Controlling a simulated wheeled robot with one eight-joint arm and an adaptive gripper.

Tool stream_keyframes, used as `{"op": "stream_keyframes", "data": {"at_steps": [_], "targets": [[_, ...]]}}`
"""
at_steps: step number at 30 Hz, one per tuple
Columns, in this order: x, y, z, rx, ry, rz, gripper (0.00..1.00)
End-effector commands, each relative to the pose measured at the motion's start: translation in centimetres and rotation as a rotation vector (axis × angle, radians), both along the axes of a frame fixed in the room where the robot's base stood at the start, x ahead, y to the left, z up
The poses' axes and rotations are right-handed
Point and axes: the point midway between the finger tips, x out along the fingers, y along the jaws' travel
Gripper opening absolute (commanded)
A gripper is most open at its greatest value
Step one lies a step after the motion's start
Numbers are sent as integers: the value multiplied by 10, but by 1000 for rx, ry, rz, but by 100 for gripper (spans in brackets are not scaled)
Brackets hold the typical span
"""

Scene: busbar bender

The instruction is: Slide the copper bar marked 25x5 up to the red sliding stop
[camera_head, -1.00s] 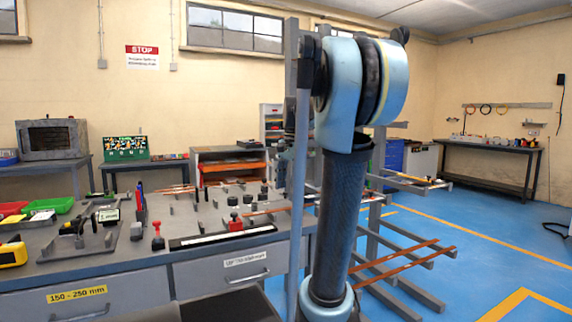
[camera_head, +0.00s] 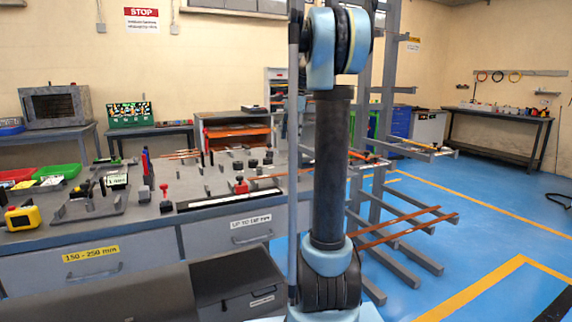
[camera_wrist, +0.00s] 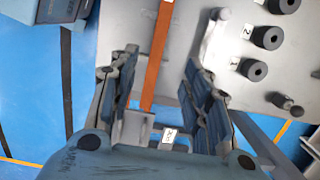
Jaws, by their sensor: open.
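A copper bar (camera_head: 268,177) lies on the bench top, running right from near the red sliding stop (camera_head: 241,186) until my arm hides it. I cannot tell whether the bar touches the stop. In the wrist view a copper bar (camera_wrist: 157,52) runs down between the fingers of my gripper (camera_wrist: 160,68), which is open with a gap on both sides. The bar's lower end is near a small grey block (camera_wrist: 138,127) and a white tag (camera_wrist: 169,135). No 25x5 marking is readable. My gripper is hidden in the head view. The red stop is not seen in the wrist view.
Numbered dark round pieces (camera_wrist: 268,37) stand right of the bar in the wrist view. A rack (camera_head: 402,228) with copper bars stands right, with open blue floor beyond.

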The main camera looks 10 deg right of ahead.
Motion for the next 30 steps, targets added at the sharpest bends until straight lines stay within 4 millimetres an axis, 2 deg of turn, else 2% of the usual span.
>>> {"op": "stream_keyframes", "data": {"at_steps": [3, 21, 30], "targets": [[-1, 3, -20, 0, 0, 1, 44], [-5, 16, -112, 0, 0, 1, 44], [-6, 19, -134, 0, -1, 1, 44]]}}
